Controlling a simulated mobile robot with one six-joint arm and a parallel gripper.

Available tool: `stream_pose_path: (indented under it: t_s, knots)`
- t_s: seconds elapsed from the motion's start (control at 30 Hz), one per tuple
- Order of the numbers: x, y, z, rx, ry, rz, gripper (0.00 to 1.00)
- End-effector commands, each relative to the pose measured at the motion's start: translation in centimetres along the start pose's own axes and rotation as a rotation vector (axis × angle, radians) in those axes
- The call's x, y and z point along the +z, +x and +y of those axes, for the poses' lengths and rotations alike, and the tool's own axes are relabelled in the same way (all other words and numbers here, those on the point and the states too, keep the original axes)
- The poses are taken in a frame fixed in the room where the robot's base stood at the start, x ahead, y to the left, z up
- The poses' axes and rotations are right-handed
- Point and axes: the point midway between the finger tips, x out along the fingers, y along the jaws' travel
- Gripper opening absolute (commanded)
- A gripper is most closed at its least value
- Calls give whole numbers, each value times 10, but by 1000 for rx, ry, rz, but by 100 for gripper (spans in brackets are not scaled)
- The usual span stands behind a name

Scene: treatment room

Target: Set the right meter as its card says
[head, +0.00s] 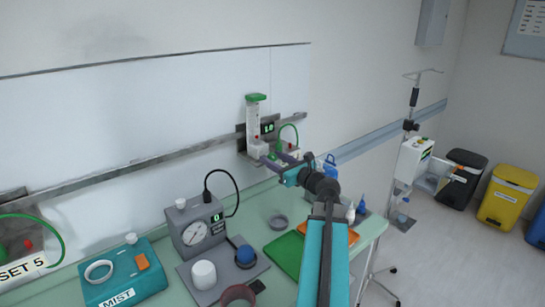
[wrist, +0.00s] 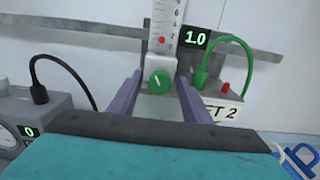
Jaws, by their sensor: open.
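The right meter is a clear tube with a scale and a green top (head: 253,118), on the wall rail. Its display (wrist: 195,38) reads 1.0, and a red float sits low in the tube (wrist: 165,20). Its green knob (wrist: 159,82) has a white mark pointing roughly up. The card (wrist: 228,112) is partly covered by a finger; "ET 2" shows. My gripper (wrist: 158,88) is open, its purple fingers on either side of the knob; I cannot tell whether they touch it. In the head view my gripper (head: 276,164) is at the meter's base.
Another meter's card (head: 22,268) reads "SET 5" at far left. A green hose (wrist: 213,62) arches right of the knob.

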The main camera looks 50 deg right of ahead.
Motion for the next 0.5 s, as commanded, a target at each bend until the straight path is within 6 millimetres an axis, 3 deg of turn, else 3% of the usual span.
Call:
stream_pose_path:
  t_s: [0.17, 0.47, 0.5]
  knots:
    - [0, 10, 0, 2, 1, 0, 44]
    - [-1, 11, 1, 1, 0, 1, 44]
    - [0, 11, 1, 1, 0, 1, 41]
